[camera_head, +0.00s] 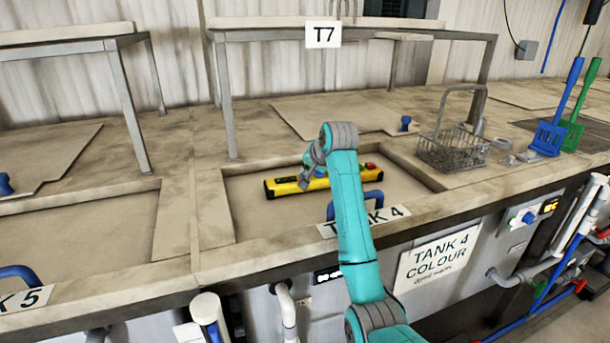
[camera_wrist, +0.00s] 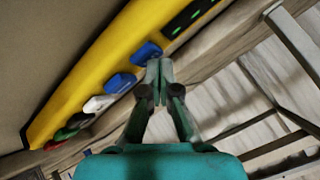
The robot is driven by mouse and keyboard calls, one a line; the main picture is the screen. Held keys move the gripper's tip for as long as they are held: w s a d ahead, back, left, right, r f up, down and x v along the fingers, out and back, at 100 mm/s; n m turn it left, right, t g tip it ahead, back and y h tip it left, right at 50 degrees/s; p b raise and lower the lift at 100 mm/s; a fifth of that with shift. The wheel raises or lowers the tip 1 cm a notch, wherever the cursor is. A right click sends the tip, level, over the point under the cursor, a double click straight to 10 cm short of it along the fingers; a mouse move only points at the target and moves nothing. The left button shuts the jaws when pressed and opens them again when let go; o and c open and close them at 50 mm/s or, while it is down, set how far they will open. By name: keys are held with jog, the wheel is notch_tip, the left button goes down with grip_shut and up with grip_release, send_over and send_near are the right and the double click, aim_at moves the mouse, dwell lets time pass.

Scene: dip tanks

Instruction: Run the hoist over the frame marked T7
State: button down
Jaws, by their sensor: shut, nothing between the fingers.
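The T7 sign (camera_head: 323,34) is on a metal frame (camera_head: 222,95) behind the tank. I cannot clearly make out the hoist.
A wire basket (camera_head: 452,150) stands right of tank 4, with blue (camera_head: 549,138) and green (camera_head: 574,134) long-handled tools beyond it. A blue handle (camera_head: 340,207) is near the TANK 4 label (camera_head: 364,221). Another frame (camera_head: 125,100) stands at left. Pipes run along the tank front.

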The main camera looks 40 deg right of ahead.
jog(key=shift+r, duration=0.9)
jog(key=shift+r, duration=2.5)
